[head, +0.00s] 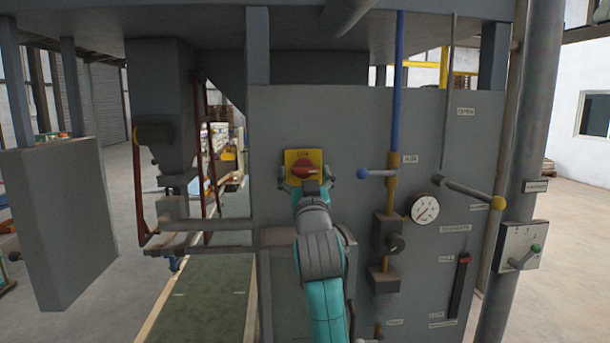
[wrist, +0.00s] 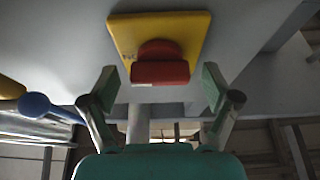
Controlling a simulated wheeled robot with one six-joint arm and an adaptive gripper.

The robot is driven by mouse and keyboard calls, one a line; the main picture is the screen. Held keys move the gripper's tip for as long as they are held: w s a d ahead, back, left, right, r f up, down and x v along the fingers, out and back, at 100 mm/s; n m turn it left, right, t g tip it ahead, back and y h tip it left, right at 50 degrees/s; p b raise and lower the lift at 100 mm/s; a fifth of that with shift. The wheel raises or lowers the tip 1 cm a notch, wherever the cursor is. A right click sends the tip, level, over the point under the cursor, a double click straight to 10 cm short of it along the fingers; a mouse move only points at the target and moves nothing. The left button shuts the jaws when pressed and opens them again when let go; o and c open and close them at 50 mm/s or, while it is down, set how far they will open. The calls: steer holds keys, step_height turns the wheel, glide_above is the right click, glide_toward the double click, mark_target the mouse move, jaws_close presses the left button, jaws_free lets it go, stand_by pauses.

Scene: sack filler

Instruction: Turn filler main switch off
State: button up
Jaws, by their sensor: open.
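The filler main switch is a red rotary knob (head: 305,171) on a yellow plate (head: 291,157), fixed to the grey panel (head: 350,120). In the wrist view the red knob (wrist: 160,72) stands out from the yellow plate (wrist: 125,35), its bar lying across the picture. My gripper (head: 307,181) is in front of the switch. In the wrist view my gripper (wrist: 158,88) is open, with one fingertip on each side of the knob and a gap on both sides. Part of the knob's lower side is hidden behind my wrist in the head view.
Right of the switch are a blue-knobbed lever (head: 376,174) on a valve pipe, a round gauge (head: 424,208) and a yellow-knobbed lever (head: 470,192). The blue knob (wrist: 35,105) shows at the left in the wrist view. A hopper (head: 160,100) and conveyor (head: 205,300) are left.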

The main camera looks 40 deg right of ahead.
steer(key=c, duration=1.1)
steer(key=shift+c, duration=0.2)
steer(key=shift+n, duration=0.5)
steer(key=n+y, duration=0.1)
steer(key=n, duration=0.1)
steer(key=n+t+y, duration=0.1)
steer(key=n+y, duration=0.1)
steer(key=n, duration=0.1)
steer(key=shift+s+d+t, duration=0.1)
steer(key=shift+t, duration=0.2)
steer(key=n+y, duration=0.1)
steer(key=n, duration=0.2)
steer(key=n+y, duration=0.2)
steer(key=n, duration=0.1)
steer(key=shift+r+n, duration=0.1)
steer(key=shift+n, duration=0.2)
steer(key=n+y, duration=0.1)
steer(key=n, duration=0.2)
steer(key=n+g+y, duration=0.1)
steer(key=n, duration=0.2)
steer(key=shift+r, duration=0.1)
steer(key=shift+n+g+y, duration=0.4)
steer(key=shift+n+g, duration=0.4)
steer(key=shift+n, duration=1.1)
